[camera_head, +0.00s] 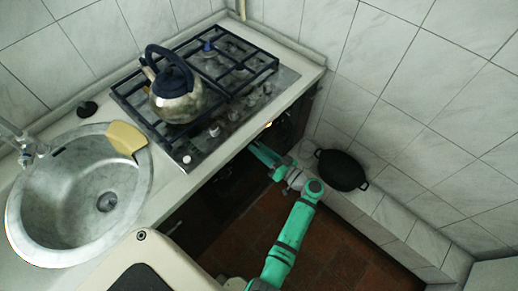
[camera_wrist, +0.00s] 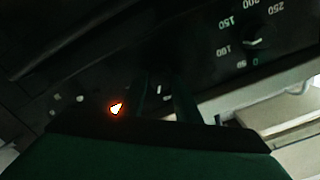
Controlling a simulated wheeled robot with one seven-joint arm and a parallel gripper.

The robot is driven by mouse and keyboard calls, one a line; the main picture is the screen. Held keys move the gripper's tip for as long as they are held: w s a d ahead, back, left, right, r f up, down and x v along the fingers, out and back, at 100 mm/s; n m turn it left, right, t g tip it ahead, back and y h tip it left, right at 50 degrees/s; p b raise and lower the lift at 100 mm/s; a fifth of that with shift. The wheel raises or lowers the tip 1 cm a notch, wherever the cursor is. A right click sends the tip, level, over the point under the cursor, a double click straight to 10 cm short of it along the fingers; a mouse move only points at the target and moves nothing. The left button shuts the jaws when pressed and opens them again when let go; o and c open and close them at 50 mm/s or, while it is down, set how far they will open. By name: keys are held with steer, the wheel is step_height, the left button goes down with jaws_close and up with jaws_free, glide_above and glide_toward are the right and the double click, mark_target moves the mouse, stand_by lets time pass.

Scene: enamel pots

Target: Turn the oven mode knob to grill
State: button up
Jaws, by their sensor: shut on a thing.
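The oven's dark control panel (camera_wrist: 100,30) fills the upper part of the wrist view. My gripper (camera_wrist: 163,82) reaches up to it with two dark fingers. They are shut on the oven mode knob (camera_wrist: 165,89), of which only a small pale mark shows between them. The knob's outline and the mode symbols are too dark to read. In the head view my gripper (camera_head: 256,148) is at the oven front, just under the worktop edge, and the knob is hidden there.
A temperature dial (camera_wrist: 258,40) with numbers sits to the right of the fingers. An orange light (camera_wrist: 117,108) glows left of them. A kettle (camera_head: 175,90) stands on the hob (camera_head: 190,150). A black pot (camera_head: 341,170) sits on the tiled ledge right of my arm.

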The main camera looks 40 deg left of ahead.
steer(key=m, duration=1.1)
steer(key=shift+w+f, duration=0.1)
steer(key=shift+f, duration=0.05)
steer(key=shift+m, duration=0.3)
steer(key=o, duration=1)
steer(key=shift+d, duration=0.15)
steer(key=d, duration=0.7)
steer(key=s+d, duration=0.1)
steer(key=d, duration=0.2)
steer(key=shift+d, duration=0.3)
steer(key=shift+f, duration=0.1)
